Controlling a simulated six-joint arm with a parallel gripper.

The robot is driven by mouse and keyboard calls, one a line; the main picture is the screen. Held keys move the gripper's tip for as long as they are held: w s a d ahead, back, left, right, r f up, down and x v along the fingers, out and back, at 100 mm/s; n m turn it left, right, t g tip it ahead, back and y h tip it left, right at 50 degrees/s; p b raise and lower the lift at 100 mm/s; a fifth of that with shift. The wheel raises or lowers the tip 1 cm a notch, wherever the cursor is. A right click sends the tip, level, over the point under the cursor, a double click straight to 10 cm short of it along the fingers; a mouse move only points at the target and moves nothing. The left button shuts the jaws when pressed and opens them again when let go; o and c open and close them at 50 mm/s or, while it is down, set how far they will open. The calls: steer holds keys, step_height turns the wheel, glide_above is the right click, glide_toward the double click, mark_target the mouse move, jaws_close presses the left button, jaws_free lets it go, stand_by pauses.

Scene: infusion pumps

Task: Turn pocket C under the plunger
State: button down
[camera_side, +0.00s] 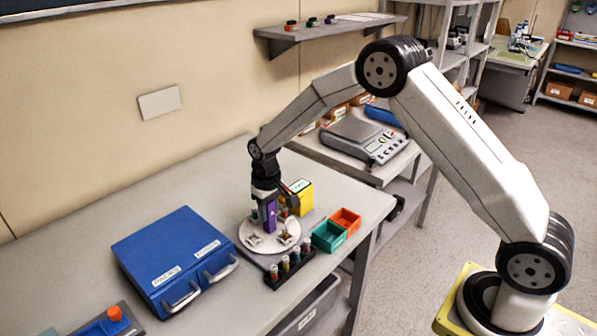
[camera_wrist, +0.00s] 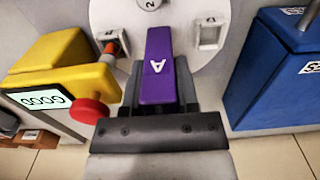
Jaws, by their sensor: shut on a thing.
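A white round turntable (camera_side: 267,247) with pockets lies on the bench; part of it also shows in the wrist view (camera_wrist: 210,12). My gripper (camera_wrist: 160,85) is shut on a purple block (camera_wrist: 157,65) marked with a letter A. In the side view my gripper (camera_side: 268,199) points down over the turntable, with the purple block (camera_side: 269,216) between its fingers. A yellow device (camera_side: 302,197) stands beside the turntable; the wrist view shows its display and red knob (camera_wrist: 88,110). A red-orange tip (camera_wrist: 111,48) is at a left pocket; I cannot tell whether it is the plunger. No pocket letter C is readable.
A black rack (camera_side: 290,268) with several vials stands in front of the turntable. A teal bin (camera_side: 329,236) and an orange bin (camera_side: 346,220) are to its right. A large blue cabinet (camera_side: 175,258) stands close on the left. The bench behind the cabinet is clear.

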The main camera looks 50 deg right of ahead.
steer(key=shift+m, duration=9)
steer(key=c, duration=0.6)
jaws_free()
steer(key=shift+c, duration=0.2)
steer(key=shift+r, duration=0.1)
